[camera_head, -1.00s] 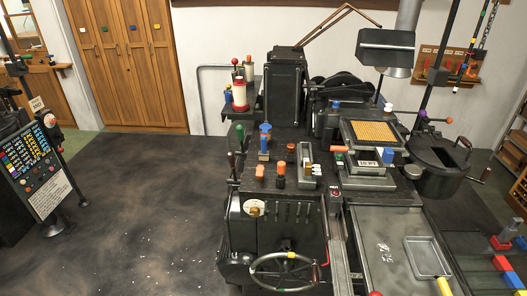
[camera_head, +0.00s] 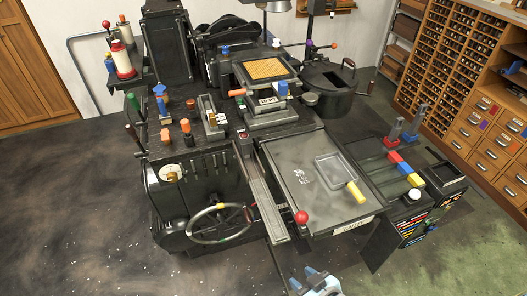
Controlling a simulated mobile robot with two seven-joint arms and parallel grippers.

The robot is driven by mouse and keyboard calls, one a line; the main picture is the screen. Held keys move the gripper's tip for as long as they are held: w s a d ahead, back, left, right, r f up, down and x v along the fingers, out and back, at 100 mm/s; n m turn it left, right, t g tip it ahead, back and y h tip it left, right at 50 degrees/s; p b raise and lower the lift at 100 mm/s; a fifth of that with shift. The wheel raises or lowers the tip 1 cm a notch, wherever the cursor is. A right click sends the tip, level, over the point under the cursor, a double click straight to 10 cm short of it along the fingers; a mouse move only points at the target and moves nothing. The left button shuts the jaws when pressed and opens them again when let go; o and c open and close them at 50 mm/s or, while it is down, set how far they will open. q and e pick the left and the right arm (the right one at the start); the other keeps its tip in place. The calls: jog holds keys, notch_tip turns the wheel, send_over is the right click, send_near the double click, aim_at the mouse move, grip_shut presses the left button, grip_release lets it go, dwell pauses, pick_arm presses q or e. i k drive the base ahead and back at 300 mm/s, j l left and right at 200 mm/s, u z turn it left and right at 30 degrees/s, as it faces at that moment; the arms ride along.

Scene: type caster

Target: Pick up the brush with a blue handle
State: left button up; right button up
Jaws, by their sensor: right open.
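A small upright thing with a blue top (camera_head: 159,90) stands at the left of the black machine's top. It looks most like the blue-handled brush, but it is too small to be sure, and its bristles cannot be made out. My right gripper (camera_head: 312,277) shows at the bottom edge, pale blue and grey, with its fingers apart and nothing seen between them. It is in front of the machine, well away from the blue-topped thing. My left gripper is out of view.
The black machine (camera_head: 205,170) has a handwheel (camera_head: 220,222) in front. A metal table (camera_head: 300,165) holds a tray with a yellow handle (camera_head: 356,192); a red ball knob (camera_head: 301,217) is at its corner. Wooden drawers (camera_head: 480,140) stand right. The floor at left is clear.

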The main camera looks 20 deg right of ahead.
aim_at(166, 119)
jog(key=k, duration=0.55)
jog(key=k+z, duration=0.1)
jog(key=z, duration=1.3)
jog(key=i+j+z, duration=0.1)
jog(key=j, duration=0.4)
jog(key=i+j+z, duration=0.15)
jog(key=j, duration=0.3)
jog(key=i+j, duration=0.1)
jog(key=j, duration=1)
jog(key=i, duration=0.05)
